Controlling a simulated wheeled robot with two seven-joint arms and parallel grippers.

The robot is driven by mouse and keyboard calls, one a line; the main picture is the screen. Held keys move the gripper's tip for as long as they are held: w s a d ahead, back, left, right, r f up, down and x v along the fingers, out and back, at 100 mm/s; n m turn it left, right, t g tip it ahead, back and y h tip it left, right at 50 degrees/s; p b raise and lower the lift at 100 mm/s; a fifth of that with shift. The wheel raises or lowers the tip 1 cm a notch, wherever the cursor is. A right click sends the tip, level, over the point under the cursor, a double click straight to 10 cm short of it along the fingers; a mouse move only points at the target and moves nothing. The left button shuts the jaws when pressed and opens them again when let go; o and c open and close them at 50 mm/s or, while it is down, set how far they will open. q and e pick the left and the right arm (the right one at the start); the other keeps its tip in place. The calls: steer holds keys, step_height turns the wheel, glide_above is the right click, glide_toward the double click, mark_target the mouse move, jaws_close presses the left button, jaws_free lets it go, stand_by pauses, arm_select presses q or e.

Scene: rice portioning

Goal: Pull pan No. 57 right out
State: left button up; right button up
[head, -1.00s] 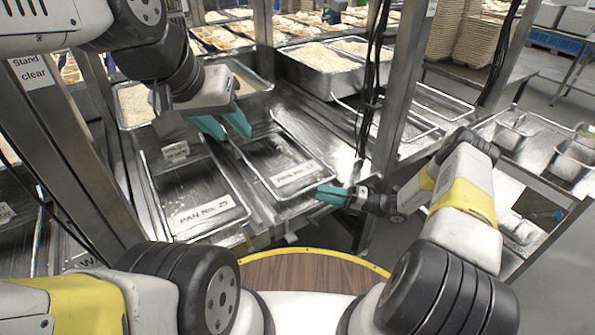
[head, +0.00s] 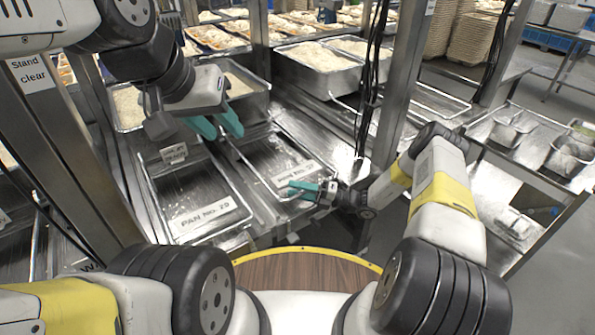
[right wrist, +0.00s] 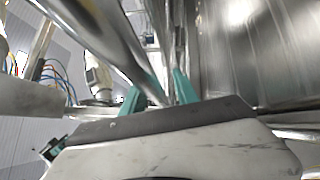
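Two empty shallow metal pans lie side by side on the steel counter. The left pan (head: 160,208) has a label that seems to read PAN No. 29. The right pan (head: 250,166) has a front label (head: 297,173) whose number I cannot read clearly. My right gripper (head: 303,190) is at the right pan's front end. In the right wrist view, its teal fingers (right wrist: 157,95) stand apart with a shiny metal bar, seemingly a rim, between them; I cannot tell if they touch it. My left gripper (head: 218,126) is open and empty above the pans' back part.
Deep rice-filled pans (head: 318,72) stand behind. A steel post (head: 396,105) with black cables rises to the right of the pans, near my right arm. Another thick post (head: 70,150) stands at the left. A round wooden surface (head: 305,272) lies in front of the counter.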

jaws_close()
stand_by(1.4)
